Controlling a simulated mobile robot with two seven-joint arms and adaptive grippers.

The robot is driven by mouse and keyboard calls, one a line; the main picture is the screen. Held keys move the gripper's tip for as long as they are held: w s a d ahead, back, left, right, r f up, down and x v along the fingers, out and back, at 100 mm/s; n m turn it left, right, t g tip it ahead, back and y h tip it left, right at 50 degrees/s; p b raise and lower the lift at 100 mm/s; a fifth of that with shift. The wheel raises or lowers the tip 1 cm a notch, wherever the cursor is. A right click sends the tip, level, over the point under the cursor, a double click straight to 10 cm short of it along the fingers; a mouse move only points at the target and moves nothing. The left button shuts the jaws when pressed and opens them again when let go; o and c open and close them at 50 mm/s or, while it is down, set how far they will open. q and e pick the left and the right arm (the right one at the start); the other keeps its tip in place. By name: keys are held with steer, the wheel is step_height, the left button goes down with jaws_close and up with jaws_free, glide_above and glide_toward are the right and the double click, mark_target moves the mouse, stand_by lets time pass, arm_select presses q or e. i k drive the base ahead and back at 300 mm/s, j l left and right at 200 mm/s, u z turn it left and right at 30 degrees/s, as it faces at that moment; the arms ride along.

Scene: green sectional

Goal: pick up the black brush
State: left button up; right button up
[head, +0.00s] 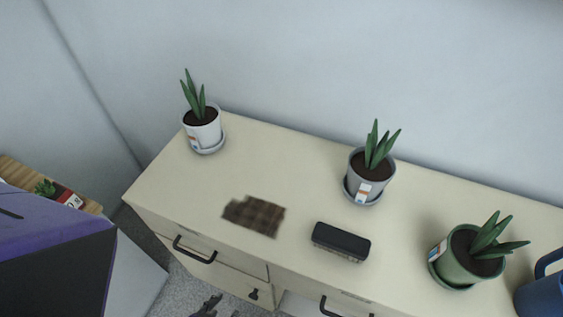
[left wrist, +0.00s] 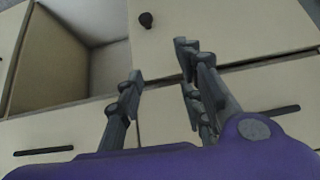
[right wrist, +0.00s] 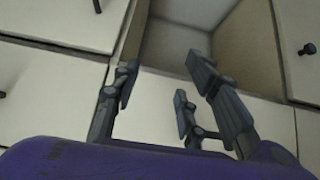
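The black brush (head: 341,240) lies on the cream cabinet top near its front edge, with its dark back up and paler bristles along the front side. My left gripper (head: 210,306) shows at the bottom of the head view, in front of the cabinet and to the left of the brush. In the left wrist view the left gripper (left wrist: 160,75) is open and empty, facing the cabinet front. In the right wrist view my right gripper (right wrist: 160,88) is also open and empty, facing the drawers. The right gripper is out of the head view. Neither wrist view shows the brush.
A brown checked cloth-like piece (head: 254,215) lies left of the brush. A white-potted plant (head: 203,132), a grey-potted plant (head: 367,179) and a green-potted plant (head: 463,262) stand on the cabinet top (head: 290,155). A blue object (head: 543,293) stands at far right. Drawer handles (head: 194,250) protrude in front.

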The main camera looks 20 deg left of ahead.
mark_target(357, 247)
steer(key=k+j, duration=0.75)
steer(key=k+j+z, duration=0.05)
